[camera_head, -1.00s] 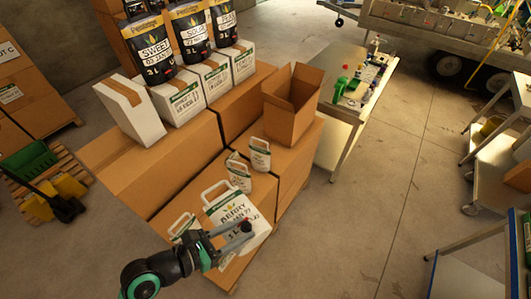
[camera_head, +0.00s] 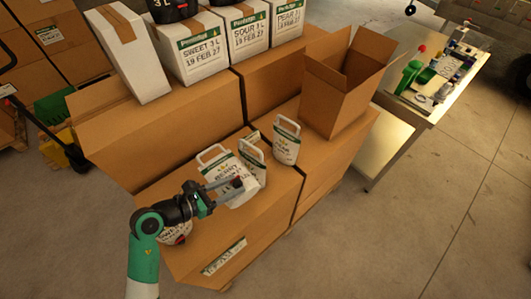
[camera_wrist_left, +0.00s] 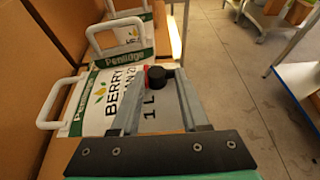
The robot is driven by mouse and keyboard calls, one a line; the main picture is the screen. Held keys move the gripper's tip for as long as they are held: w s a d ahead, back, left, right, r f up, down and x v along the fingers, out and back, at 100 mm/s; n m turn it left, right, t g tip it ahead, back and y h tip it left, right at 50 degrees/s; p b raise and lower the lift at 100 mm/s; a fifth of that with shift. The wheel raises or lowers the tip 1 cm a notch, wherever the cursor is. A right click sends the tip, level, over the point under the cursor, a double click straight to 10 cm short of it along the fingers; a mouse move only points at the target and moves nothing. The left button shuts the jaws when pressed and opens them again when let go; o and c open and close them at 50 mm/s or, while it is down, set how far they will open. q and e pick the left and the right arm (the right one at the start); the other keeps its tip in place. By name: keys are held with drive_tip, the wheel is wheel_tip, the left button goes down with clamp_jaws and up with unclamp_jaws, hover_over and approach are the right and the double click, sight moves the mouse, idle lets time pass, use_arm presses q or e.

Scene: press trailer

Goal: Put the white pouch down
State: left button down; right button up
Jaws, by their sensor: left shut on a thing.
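The white pouch (camera_head: 224,174), printed BERRY with a white loop handle, is near the middle of the head view. It stands over the front cardboard box top (camera_head: 262,206), close beside other white pouches (camera_head: 252,158). My left gripper (camera_head: 236,184) is shut on it at its side edge. In the left wrist view the pouch (camera_wrist_left: 102,92) lies along and beyond the fingers (camera_wrist_left: 156,78), its green Pentidge-style band and handle to the left. Whether its base touches the box is hidden. My right gripper is not in view.
Another white pouch (camera_head: 286,141) stands farther right. One more (camera_head: 176,234) is partly hidden by my left arm. An open carton (camera_head: 338,100) stands behind right. White boxes (camera_head: 200,52) line the back. Bare cardboard lies in front of the held pouch.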

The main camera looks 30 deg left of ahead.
use_arm(q)
drive_tip(key=shift+w+a+f+y+b, duration=0.2)
drive_tip(key=shift+a+f+b, duration=0.1)
drive_tip(key=shift+f+b, duration=0.3)
drive_tip(key=shift+w+a+f+y+b, duration=0.1)
drive_tip(key=shift+w+a+f+b, duration=0.15)
drive_tip(key=shift+f+b, duration=0.3)
drive_tip(key=shift+s+a+f, duration=0.1)
drive_tip(key=shift+f, duration=0.05)
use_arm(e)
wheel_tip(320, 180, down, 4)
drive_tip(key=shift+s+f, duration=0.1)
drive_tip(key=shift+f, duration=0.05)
use_arm(q)
drive_tip(key=shift+f+b, duration=2.2)
drive_tip(key=shift+f, duration=2.75)
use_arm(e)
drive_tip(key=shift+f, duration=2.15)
use_arm(q)
drive_tip(key=shift+f, duration=0.2)
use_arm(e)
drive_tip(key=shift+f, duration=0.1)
use_arm(q)
drive_tip(key=shift+c, duration=2)
unclamp_jaws()
drive_tip(key=shift+f, duration=0.1)
